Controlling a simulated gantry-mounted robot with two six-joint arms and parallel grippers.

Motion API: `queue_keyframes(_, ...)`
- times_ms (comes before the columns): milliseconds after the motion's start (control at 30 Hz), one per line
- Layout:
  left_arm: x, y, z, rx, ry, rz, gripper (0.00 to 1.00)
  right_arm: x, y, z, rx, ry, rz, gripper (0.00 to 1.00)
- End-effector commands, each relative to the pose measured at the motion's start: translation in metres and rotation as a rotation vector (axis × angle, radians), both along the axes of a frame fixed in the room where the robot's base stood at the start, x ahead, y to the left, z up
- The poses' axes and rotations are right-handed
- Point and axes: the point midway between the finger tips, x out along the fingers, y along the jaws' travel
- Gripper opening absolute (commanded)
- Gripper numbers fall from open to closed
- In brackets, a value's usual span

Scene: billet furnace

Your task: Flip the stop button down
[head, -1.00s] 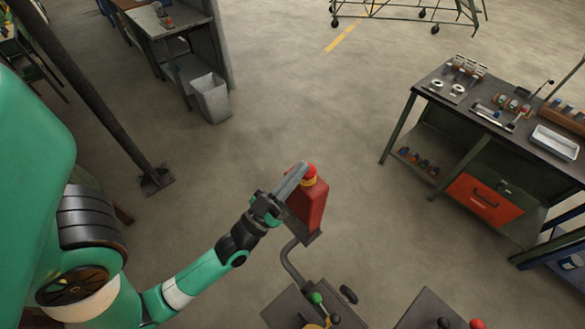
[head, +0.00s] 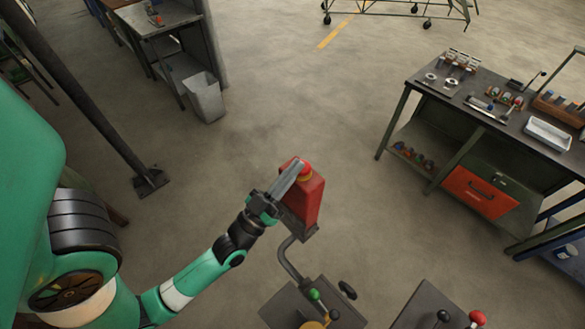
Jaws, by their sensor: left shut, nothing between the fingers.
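The stop button (head: 305,172) is a round red knob with a yellow ring at the top of a red box (head: 307,203). The box is on a bent grey post in the lower middle of the head view. My left gripper (head: 294,171) is shut and empty. Its fingertips lie at the button's left side and overlap it in the picture; I cannot tell whether they touch. The fingers hide part of the box's top left. My right gripper is not in view.
Control panels with a green knob (head: 314,294) and a red knob (head: 477,317) are at the bottom. A workbench (head: 447,90) with tools and a red drawer (head: 480,192) stands at right. A bin (head: 205,100) stands upper left. Open floor lies between.

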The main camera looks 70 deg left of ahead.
Motion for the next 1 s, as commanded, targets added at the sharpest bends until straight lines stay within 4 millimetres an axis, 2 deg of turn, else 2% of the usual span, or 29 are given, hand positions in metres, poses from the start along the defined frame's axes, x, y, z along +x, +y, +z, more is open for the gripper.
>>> queue_keyframes(67, 0.001, 0.0, 0.006, -0.01, 0.021, -0.004, 0.0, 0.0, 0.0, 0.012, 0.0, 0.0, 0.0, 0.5)
queue_keyframes(233, 0.0, -0.003, 0.049, 0.001, -0.003, -0.012, 0.0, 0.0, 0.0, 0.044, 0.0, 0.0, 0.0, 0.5)
queue_keyframes(267, -0.007, -0.008, 0.028, -0.002, 0.004, -0.013, 0.0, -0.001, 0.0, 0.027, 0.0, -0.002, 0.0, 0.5)
queue_keyframes(300, -0.016, -0.012, 0.019, -0.002, 0.005, -0.014, 0.0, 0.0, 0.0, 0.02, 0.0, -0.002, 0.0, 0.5)
queue_keyframes(500, -0.052, -0.032, 0.0, 0.001, -0.001, -0.015, 0.0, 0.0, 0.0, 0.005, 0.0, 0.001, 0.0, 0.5)
queue_keyframes(700, -0.073, -0.043, -0.009, 0.003, -0.005, -0.015, 0.0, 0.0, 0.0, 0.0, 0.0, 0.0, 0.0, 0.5)
queue_keyframes(1000, -0.078, -0.044, -0.009, 0.005, -0.009, -0.01, 0.0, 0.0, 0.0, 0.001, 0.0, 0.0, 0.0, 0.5)
